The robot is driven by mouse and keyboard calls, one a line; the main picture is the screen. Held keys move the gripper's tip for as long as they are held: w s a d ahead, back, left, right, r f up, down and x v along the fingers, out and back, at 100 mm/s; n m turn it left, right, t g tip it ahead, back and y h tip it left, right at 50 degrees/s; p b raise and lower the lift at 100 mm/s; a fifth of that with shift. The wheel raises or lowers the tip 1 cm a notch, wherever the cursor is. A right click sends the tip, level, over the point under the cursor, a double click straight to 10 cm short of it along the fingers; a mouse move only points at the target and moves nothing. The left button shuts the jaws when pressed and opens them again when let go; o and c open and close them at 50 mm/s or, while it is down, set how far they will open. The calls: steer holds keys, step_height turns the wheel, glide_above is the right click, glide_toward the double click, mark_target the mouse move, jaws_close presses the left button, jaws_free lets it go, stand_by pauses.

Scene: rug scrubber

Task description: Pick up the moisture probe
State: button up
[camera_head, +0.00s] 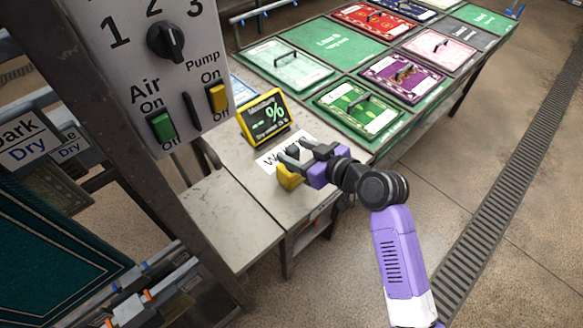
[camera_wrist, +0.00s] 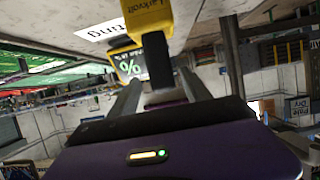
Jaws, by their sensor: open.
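The moisture probe is a yellow block (camera_head: 289,178) on the grey bench, at the tip of my gripper (camera_head: 292,156) in the head view. In the wrist view, the probe's yellow body (camera_wrist: 150,18) is at the top centre, and a black part (camera_wrist: 158,62) reaches down from it towards my palm. My gripper's two grey fingers are apart, one on each side of the black part in that view. I see no clear contact. My gripper partly hides the probe in the head view.
A yellow-framed display with a % sign (camera_head: 264,117) stands on the bench behind my gripper. A white paper label (camera_head: 280,155) lies beside it. A control panel (camera_head: 160,60) stands at left. A table of small rugs (camera_head: 325,45) is behind.

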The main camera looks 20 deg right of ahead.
steer(key=shift+p+x, duration=0.6)
steer(key=shift+x, duration=1.95)
steer(key=shift+s+a, duration=0.1)
steer(key=shift+a, duration=0.05)
jaws_close()
